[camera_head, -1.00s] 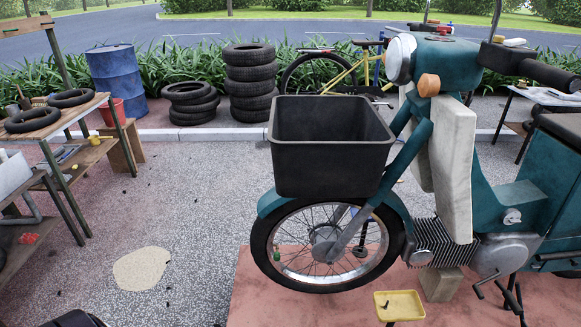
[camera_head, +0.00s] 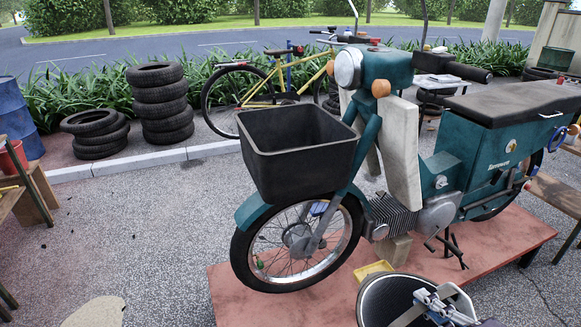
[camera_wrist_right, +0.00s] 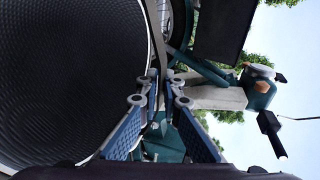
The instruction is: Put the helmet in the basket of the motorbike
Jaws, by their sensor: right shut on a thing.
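The teal motorbike (camera_head: 400,150) stands on a red platform. Its black basket (camera_head: 300,150) sits above the front wheel, is open at the top and looks empty. The helmet (camera_head: 385,298) is at the bottom of the head view, with its dark hollow inside facing up. My right gripper (camera_head: 434,300) is shut on the helmet's edge and holds it in front of the platform, below and right of the basket. In the right wrist view the helmet's textured inside (camera_wrist_right: 70,75) fills the left, beside the gripper fingers (camera_wrist_right: 160,88). My left gripper is out of view.
The red platform (camera_head: 235,295) lies under the bike, with a yellow tray (camera_head: 372,270) on it. Stacked tyres (camera_head: 160,105), a blue barrel (camera_head: 15,120) and a yellow bicycle (camera_head: 262,90) stand behind.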

